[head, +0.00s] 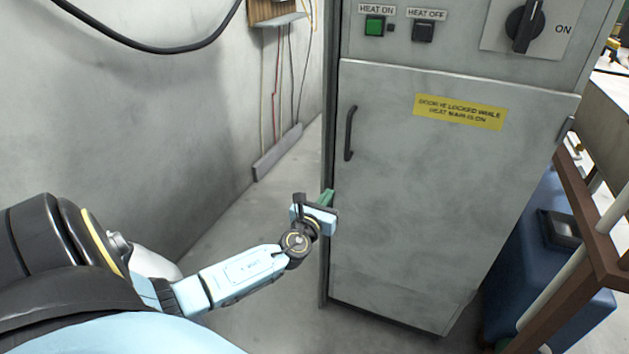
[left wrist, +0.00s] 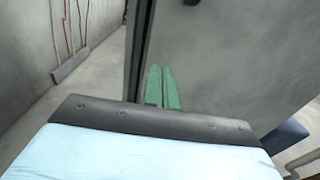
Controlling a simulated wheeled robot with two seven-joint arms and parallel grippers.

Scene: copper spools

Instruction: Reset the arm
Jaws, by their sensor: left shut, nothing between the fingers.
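My left arm reaches in from the left in the head view. Its gripper (head: 327,197) has green fingers and is at the lower left edge of the grey cabinet door (head: 430,200). In the left wrist view the green fingers (left wrist: 162,88) lie side by side, shut and empty, in front of the cabinet's left edge. I cannot tell whether they touch the cabinet. The door looks closed, and its black handle (head: 349,133) is above the gripper. My right gripper is not in view.
The cabinet's top panel has a green button (head: 374,26), a black button (head: 423,32) and a black rotary switch (head: 524,25). A brown rack (head: 590,215) and a blue container (head: 545,260) stand at the right. Bare floor lies between the wall and cabinet.

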